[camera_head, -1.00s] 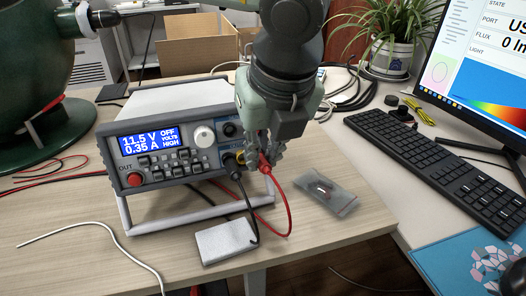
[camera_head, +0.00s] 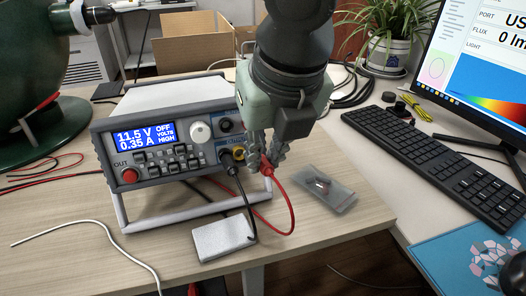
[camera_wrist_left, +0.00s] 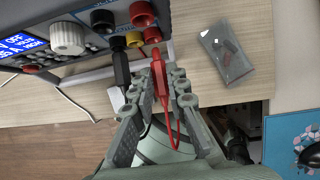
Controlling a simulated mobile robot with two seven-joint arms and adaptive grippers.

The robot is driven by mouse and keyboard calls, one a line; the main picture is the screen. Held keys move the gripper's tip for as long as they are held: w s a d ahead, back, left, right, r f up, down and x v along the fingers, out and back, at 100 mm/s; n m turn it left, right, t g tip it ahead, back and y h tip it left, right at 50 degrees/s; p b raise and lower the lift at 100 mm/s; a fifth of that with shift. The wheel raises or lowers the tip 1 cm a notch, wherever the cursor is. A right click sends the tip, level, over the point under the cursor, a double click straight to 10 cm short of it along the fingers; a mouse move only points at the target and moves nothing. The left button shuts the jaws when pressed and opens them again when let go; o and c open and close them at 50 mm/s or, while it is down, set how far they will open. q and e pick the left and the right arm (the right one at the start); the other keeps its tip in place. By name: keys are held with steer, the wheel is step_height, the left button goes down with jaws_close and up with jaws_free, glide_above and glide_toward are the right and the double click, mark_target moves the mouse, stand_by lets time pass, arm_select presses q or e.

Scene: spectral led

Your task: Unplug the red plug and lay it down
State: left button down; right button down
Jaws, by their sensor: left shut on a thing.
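The red plug (camera_wrist_left: 159,82) is held between the fingers of my left gripper (camera_wrist_left: 160,88), with its tip toward a red socket (camera_wrist_left: 152,36) on the power supply (camera_head: 170,118). In the head view, the plug (camera_head: 266,168) sits to the right of the front panel and looks apart from it. A red cable (camera_head: 291,205) hangs from the plug. My left gripper (camera_head: 265,160) is shut on the plug. My right gripper is not in view.
A black plug (camera_head: 231,167) is in the supply beside a yellow socket (camera_head: 239,153). A white box (camera_head: 223,238) lies in front. A clear bag (camera_head: 324,190) lies to the right on the wooden table (camera_head: 340,225). The keyboard (camera_head: 435,155) is farther right.

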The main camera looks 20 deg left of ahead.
arm_select(q)
steer(key=shift+s+d, duration=0.3)
steer(key=shift+s, duration=0.05)
steer(key=shift+r, duration=0.1)
steer(key=shift+s+d+b, duration=0.2)
steer(key=shift+s+b, duration=0.15)
steer(key=shift+b, duration=0.4)
steer(key=shift+s+d+r, duration=0.1)
